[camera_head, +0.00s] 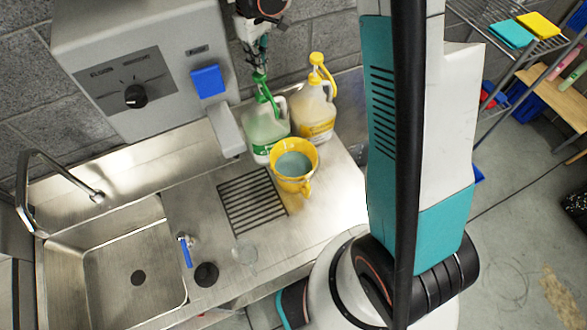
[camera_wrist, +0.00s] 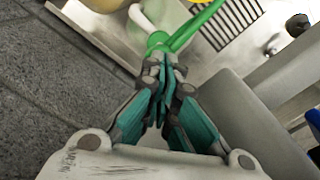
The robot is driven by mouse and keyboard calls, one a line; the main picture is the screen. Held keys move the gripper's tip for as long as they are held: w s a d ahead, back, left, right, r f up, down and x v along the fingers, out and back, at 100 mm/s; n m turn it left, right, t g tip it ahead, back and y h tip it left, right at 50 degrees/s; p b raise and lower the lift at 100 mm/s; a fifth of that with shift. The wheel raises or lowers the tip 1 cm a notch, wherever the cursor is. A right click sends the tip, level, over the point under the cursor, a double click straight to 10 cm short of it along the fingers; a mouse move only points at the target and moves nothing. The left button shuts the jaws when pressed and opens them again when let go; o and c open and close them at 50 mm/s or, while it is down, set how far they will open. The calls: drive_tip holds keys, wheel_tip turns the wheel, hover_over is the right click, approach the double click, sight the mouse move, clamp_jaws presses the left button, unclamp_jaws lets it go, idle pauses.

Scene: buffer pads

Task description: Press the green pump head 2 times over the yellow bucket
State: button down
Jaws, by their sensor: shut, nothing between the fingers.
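The green pump head (camera_head: 264,88) sits on a whitish jug (camera_head: 265,130) with a green label at the back of the steel counter. The pump head also shows in the wrist view (camera_wrist: 190,30), right beyond my fingertips. My gripper (camera_head: 261,68) is shut and empty, pointing down at the top of the pump head; in the wrist view its fingertips (camera_wrist: 162,60) look at or just above the green top. I cannot tell whether they touch. The yellow bucket (camera_head: 295,181) stands in front of the jugs, with bluish-green liquid inside. The green spout points toward the bucket.
A jug with a yellow pump (camera_head: 315,112) stands right of the green one. A grey control box (camera_head: 130,70) with a blue button is at the left. A drain grate (camera_head: 252,203), sink (camera_head: 130,260) and faucet (camera_head: 60,175) lie left and front. A wire shelf (camera_head: 490,30) is at the right.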

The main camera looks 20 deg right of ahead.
sight(259, 74)
drive_tip(key=shift+f, duration=0.15)
drive_tip(key=shift+f+b, duration=1.95)
drive_tip(key=shift+f, duration=0.35)
drive_tip(key=shift+r, duration=0.15)
drive_tip(key=shift+r+p, duration=1.25)
drive_tip(key=shift+r, duration=1.1)
drive_tip(key=shift+f, duration=0.2)
